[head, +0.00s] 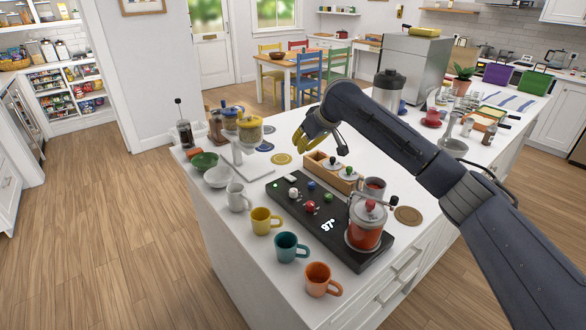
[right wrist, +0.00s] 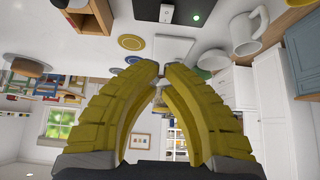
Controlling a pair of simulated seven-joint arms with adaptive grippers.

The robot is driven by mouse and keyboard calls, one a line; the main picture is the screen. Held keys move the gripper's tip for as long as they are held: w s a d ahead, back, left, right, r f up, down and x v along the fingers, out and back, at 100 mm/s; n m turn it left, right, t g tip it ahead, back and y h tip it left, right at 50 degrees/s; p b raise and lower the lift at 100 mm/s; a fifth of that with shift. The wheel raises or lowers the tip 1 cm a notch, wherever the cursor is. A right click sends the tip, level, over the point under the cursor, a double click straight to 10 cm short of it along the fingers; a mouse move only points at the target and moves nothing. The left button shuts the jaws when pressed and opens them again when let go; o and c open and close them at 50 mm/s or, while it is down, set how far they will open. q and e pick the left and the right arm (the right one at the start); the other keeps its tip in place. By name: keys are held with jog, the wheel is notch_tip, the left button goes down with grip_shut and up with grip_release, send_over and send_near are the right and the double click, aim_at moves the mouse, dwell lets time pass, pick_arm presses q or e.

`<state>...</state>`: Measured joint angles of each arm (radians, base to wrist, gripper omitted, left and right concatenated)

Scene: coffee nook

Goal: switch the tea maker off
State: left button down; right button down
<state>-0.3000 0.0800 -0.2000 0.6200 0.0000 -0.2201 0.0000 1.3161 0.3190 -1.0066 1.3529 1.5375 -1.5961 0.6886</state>
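The tea maker (head: 312,232) is a long black base on the white counter. Its display reads 97°, and a small green light glows at its far left corner. White, blue, red and green knobs stand on its top. A glass pot (head: 364,228) of red tea with a red-knobbed lid sits at its near right end. My right gripper (head: 300,138), with yellow fingers, is above the counter beyond the tea maker. In the right wrist view its fingertips (right wrist: 161,70) are together with nothing seen between them. That upside-down view shows part of the tea maker (right wrist: 188,10). My left gripper is out of view.
White (head: 238,197), yellow (head: 262,221), teal (head: 289,247) and orange (head: 320,279) mugs line the counter's left edge. A wooden box (head: 328,172) with lidded jars stands behind the tea maker. A grey mug (head: 373,190) and a cork coaster (head: 408,215) are at its right.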

send_over(292, 176)
notch_tip(292, 176, down, 10)
jog(key=shift+a+r, duration=0.15)
jog(key=shift+r, duration=0.05)
jog(key=shift+s+f, duration=0.15)
jog(key=shift+f, duration=1.05)
jog(key=shift+f, duration=0.1)
jog(key=shift+s+d+f, duration=0.1)
jog(key=shift+d+f, duration=0.1)
jog(key=shift+s+d+f+t+y, duration=0.1)
jog(key=shift+d+f+t+y, duration=0.1)
jog(key=shift+d+t+y, duration=0.15)
jog(key=shift+a+r+t, duration=0.1)
jog(key=shift+a+t, duration=0.15)
jog(key=shift+w+a, duration=0.2)
jog(key=shift+w, duration=0.05)
